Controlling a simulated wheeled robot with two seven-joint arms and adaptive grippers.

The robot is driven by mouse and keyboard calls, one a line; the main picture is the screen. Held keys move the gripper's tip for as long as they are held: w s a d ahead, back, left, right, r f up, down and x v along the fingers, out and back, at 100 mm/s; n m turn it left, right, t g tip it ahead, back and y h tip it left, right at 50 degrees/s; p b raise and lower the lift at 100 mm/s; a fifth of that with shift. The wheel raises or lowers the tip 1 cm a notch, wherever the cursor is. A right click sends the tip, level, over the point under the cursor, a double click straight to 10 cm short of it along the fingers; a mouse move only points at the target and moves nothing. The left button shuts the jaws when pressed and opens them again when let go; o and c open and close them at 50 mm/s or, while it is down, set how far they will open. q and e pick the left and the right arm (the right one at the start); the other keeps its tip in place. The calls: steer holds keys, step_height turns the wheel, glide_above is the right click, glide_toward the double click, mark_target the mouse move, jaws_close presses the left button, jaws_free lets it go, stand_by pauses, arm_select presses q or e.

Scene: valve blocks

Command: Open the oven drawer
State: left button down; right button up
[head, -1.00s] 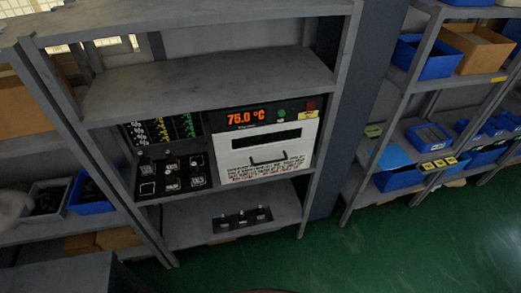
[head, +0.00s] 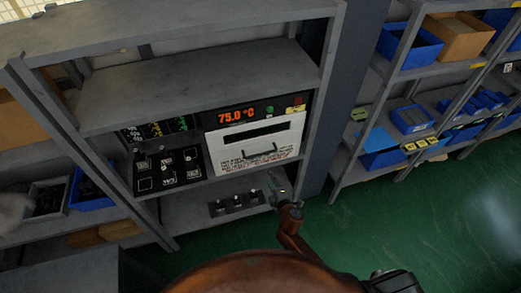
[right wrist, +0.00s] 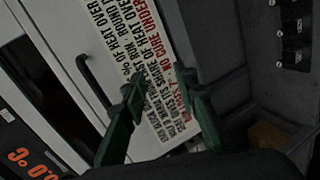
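The oven (head: 225,160) sits on the middle shelf, with a white drawer front, a dark slot and a red 75.0 °C display (head: 237,114) above. Its dark bar handle (head: 259,154) is on the lower part of the front, and the drawer looks closed. My right gripper (head: 279,188) is below and right of the handle, in front of the lower shelf. In the right wrist view its two green fingers (right wrist: 166,92) are apart, with nothing between them but the printed front behind. The handle (right wrist: 92,80) shows left of the fingers. My left gripper is not in view.
A black panel with switches (head: 168,170) is left of the oven. Several small switches (head: 237,202) stand on the shelf below. A grey shelf upright (head: 315,120) is close on the right. Racks with blue bins (head: 410,50) stand further right, above clear green floor (head: 430,220).

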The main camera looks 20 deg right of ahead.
steer(key=n+t, duration=0.2)
glide_toward(260, 154)
steer(key=w, duration=0.5)
steer(key=w+f, duration=0.1)
steer(key=w, duration=0.1)
steer(key=w+f, duration=0.1)
steer(key=w, duration=0.2)
steer(key=shift+w+f, duration=0.1)
steer(key=shift+f, duration=0.1)
jaws_close()
